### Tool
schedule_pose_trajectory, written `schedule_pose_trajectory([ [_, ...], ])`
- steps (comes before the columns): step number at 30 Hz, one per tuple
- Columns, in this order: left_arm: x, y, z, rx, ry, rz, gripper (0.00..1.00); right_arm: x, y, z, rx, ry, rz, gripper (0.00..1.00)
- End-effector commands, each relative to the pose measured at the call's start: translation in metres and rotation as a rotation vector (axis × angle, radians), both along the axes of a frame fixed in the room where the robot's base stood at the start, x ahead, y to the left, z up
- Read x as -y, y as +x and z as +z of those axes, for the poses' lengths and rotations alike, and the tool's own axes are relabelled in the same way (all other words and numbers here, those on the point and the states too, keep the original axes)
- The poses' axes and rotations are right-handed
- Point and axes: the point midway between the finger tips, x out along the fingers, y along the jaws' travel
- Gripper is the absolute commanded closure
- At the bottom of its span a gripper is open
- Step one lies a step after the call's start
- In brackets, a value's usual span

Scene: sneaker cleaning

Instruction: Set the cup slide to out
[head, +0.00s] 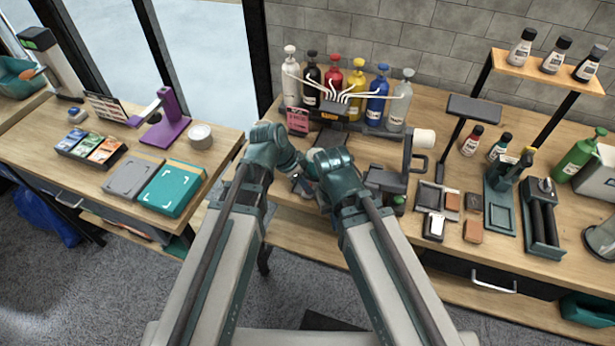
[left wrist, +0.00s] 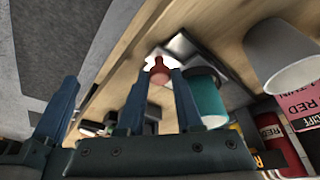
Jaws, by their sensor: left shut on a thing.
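My left gripper (head: 299,172) is at the front edge of the workbench below the bottle rack. In the left wrist view its two blue fingers (left wrist: 159,88) close in around a small red knob (left wrist: 158,70) in front of a dark and pale metal plate. The head view hides the knob behind my arms. A slide cannot be made out clearly. A grey-white cup (left wrist: 283,55) stands to the right in the left wrist view, apart from the fingers. My right arm is beside the left one, and its fingertips are hidden.
Several colored bottles (head: 357,85) with white tubes stand at the back wall. A teal cylinder (left wrist: 207,97) is close beside the left fingers. A black stand with a white roll (head: 424,139) is to the right. Brushes and small blocks crowd the right bench.

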Motion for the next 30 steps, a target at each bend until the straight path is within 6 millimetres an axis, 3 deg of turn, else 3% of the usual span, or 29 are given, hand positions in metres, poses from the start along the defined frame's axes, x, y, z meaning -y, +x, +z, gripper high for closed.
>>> schedule_pose_trajectory([
  [13,-0.0011,-0.003,-0.0002,-0.003,0.003,-0.001,1.0,0.0001,0.0001,0.0001,0.0,0.0,0.0,1.0],
  [14,-0.0011,-0.003,-0.0002,-0.003,0.003,-0.001,0.62,0.0001,0.0001,0.0001,0.0,0.0,0.0,1.0],
  [18,-0.0009,-0.0026,-0.0002,-0.003,0.002,-0.001,0.37,0.0,0.0001,0.0,0.0,0.0,0.0,1.0],
  [30,-0.0021,-0.0017,0.0072,0.0,0.0,0.001,0.37,0.0,0.0,0.0072,0.0,0.0,0.0,1.0],
])
